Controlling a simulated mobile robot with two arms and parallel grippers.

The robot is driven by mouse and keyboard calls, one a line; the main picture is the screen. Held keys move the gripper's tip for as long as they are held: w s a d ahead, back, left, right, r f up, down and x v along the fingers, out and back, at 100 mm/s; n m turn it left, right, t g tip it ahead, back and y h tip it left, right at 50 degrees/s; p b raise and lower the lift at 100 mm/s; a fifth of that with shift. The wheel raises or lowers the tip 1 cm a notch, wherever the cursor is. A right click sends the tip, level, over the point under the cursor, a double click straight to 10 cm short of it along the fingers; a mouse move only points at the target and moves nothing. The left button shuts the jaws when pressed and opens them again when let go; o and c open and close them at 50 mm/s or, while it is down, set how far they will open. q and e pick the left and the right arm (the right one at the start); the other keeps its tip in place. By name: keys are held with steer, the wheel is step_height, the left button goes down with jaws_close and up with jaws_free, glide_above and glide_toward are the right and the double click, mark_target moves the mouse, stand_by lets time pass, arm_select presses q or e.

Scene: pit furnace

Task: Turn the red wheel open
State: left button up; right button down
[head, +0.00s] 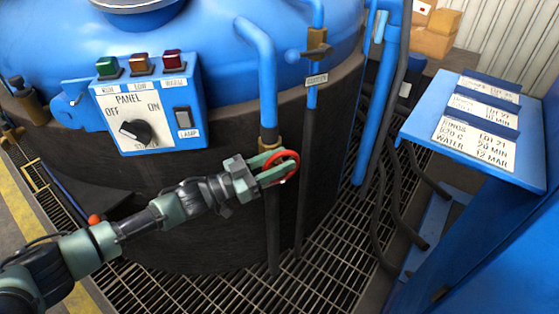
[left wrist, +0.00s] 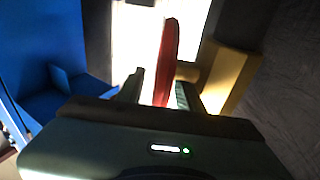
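The red wheel (head: 296,161) is a small ring on a brass valve at the lower end of a blue pipe (head: 267,95), on the front of the dark furnace wall. My left gripper (head: 275,167) reaches it from the left, its fingers apart on either side of the rim. In the left wrist view the red wheel (left wrist: 167,60) shows edge-on between the two fingers of the left gripper (left wrist: 158,92). A narrow gap shows between the rim and the left finger, so the gripper looks open around it. My right gripper is not in view.
A control panel (head: 160,105) with a knob and lamps is on the blue vessel, above my left arm. A thinner pipe (head: 308,140) runs just right of the wheel. A blue stand with labels (head: 475,145) is at right. Metal grating (head: 330,275) covers the floor.

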mark_target(264, 169)
arm_select(q)
steer(key=v, duration=0.7)
steer(key=shift+s+a+f, duration=0.1)
steer(key=shift+s+a, duration=0.05)
steer(key=shift+a, duration=0.2)
